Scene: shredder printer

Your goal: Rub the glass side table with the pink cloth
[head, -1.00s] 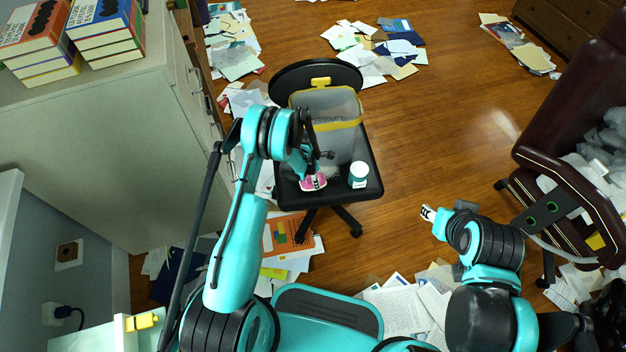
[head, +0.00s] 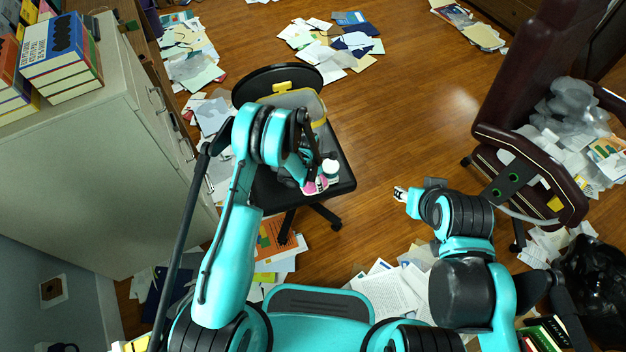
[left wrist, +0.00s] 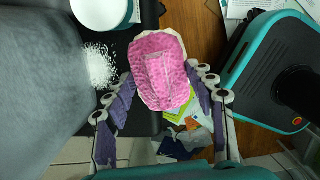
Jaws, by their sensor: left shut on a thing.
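The pink cloth (left wrist: 162,70) is a folded, textured pad with a pale edge. It sits between the two fingers of my left gripper (left wrist: 163,92), which is shut on it. In the head view the cloth (head: 316,187) and left gripper (head: 312,178) are over the front right part of the black office chair's seat, close to a white jar. I cannot make out the glass side table clearly; at most a sliver shows at the bottom left edge. My right gripper (head: 401,193) is above bare floor at centre right, too small to judge its fingers.
The black office chair (head: 343,178) holds a grey bin (head: 300,99) and the white jar (head: 331,167). White granules (left wrist: 98,66) lie near the jar. A filing cabinet (head: 90,170) stands left, a maroon chair (head: 520,100) right. Papers litter the wooden floor; its middle is open.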

